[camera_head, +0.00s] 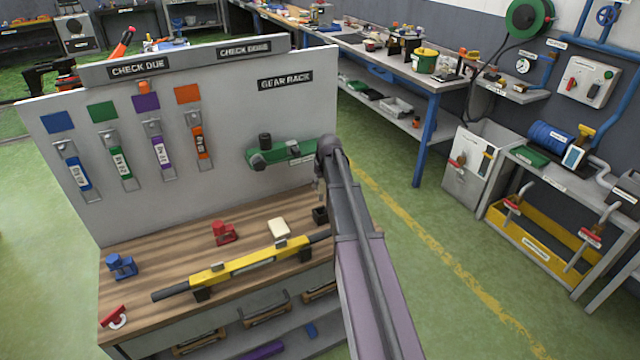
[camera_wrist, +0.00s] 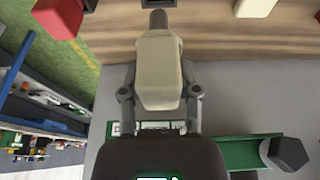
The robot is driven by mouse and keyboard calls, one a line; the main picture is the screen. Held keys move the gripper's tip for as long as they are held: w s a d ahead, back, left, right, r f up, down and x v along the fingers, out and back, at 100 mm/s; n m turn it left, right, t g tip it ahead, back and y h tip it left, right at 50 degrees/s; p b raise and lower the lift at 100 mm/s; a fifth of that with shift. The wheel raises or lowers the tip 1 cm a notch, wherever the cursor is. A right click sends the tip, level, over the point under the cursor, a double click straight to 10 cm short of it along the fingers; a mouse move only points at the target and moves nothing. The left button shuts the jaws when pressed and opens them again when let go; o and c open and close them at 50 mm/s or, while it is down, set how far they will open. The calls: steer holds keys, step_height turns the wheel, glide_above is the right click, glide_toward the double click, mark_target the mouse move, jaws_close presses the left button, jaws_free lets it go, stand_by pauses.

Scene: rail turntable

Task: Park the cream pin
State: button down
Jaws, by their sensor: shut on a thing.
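The cream pin (camera_wrist: 160,72) is between the two fingers of my gripper (camera_wrist: 160,92) in the wrist view. It has a thick cream body and a narrower grey end, which points toward the wooden bench top. A dark square block (camera_wrist: 158,4) shows just beyond that grey end, cut by the picture's top edge; I cannot tell whether they touch. In the head view my arm hides most of my gripper and the pin, beside the grey panel. A dark block (camera_head: 320,215) stands on the bench just below there.
A green bracket (camera_head: 282,151) juts from the panel (camera_head: 240,120), close beside my gripper; the wrist view shows it too (camera_wrist: 245,152). On the bench (camera_head: 135,290) are a cream block (camera_head: 279,227), red block (camera_head: 225,232), blue block (camera_head: 121,266) and yellow bar (camera_head: 240,267).

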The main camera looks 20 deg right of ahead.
mark_target(321, 191)
steer(key=shift+f+b, duration=1.6)
steer(key=shift+f, duration=0.25)
steer(key=shift+f+b, duration=2.8)
stand_by(0.9)
steer(key=shift+c, duration=1.3)
jaws_free()
steer(key=shift+r, duration=0.15)
